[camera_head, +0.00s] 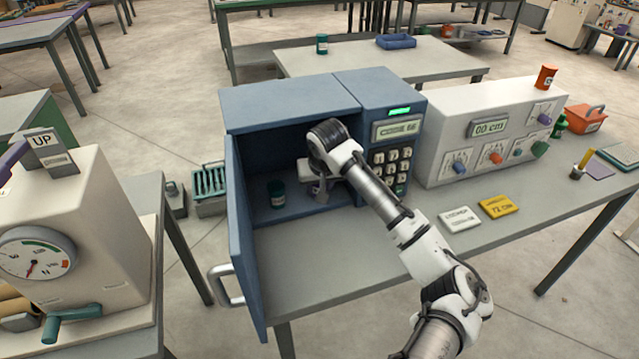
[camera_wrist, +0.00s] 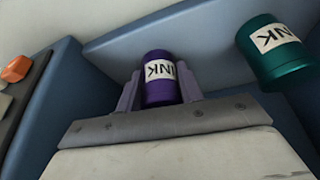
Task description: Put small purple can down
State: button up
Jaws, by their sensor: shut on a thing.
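The small purple can (camera_wrist: 158,64), with a white INK label, is between the two fingers of my gripper (camera_wrist: 160,90) in the wrist view. The fingers are shut on it. In the head view my gripper (camera_head: 319,190) is inside the open blue locker (camera_head: 290,100), near the keypad side. The can cannot be made out clearly there, partly behind my arm. I cannot tell whether its base touches the locker floor. A teal ink can (camera_head: 277,193) stands on the locker floor to the left; it also shows in the wrist view (camera_wrist: 281,65), apart from the purple can.
The locker door (camera_head: 243,245) stands open at the left, with a handle (camera_head: 226,286). The keypad panel (camera_head: 391,165) is at the right. A white machine (camera_head: 490,130) and two cards lie further right. The tabletop (camera_head: 330,260) before the locker is clear.

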jog(key=o, duration=1)
jog(key=b+v, duration=0.1)
jog(key=v, duration=0.6)
jog(key=shift+r+b, duration=0.4)
jog(key=shift+s, duration=0.15)
